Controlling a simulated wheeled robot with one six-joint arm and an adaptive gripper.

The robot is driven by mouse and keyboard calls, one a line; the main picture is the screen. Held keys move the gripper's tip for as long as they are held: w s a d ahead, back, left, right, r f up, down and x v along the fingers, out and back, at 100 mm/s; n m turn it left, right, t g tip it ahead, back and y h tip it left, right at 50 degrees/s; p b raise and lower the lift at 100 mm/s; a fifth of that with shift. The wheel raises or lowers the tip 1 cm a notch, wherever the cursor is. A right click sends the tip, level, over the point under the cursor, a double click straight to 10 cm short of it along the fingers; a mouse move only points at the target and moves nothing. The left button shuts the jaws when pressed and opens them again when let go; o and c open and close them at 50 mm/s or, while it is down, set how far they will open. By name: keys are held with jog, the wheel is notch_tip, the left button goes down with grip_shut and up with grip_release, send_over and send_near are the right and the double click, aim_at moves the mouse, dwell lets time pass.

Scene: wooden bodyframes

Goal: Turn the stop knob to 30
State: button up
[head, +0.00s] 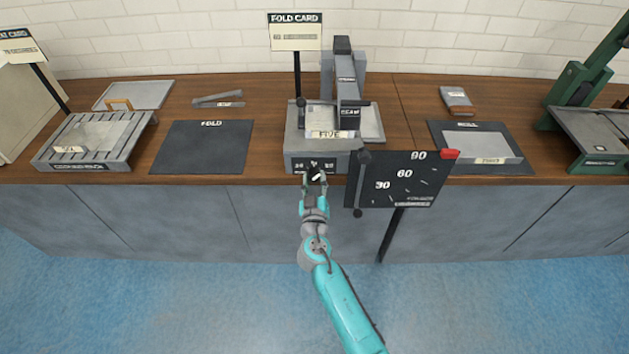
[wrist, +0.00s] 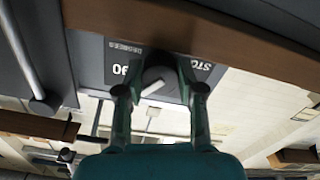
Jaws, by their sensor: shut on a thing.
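The stop knob (wrist: 155,84) is a dark round knob with a white pointer mark, on the front face of the grey machine (head: 297,124) at the middle of the bench. My gripper (head: 315,178) reaches up to that front face and is shut on the knob; it also shows in the wrist view (wrist: 160,92), with a finger on each side of the knob. In the wrist view the knob's plate (wrist: 125,65) appears upside down, with "STO" and "90" readable. My gripper hides part of the dial in the head view, so I cannot read the pointer's exact setting.
A FOLD mat (head: 202,147) lies left; another dark mat (head: 440,133) lies right. The floor before the bench is clear.

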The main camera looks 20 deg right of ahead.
jog(key=n, duration=0.9)
jog(key=shift+d+r, duration=0.1)
jog(key=n, duration=0.5)
jog(key=shift+r+n, duration=0.1)
jog(key=shift+n, duration=0.3)
jog(key=n, duration=0.4)
jog(key=shift+n, duration=0.4)
jog(key=o, duration=1.1)
jog(key=shift+o, duration=0.2)
jog(key=shift+s, duration=0.15)
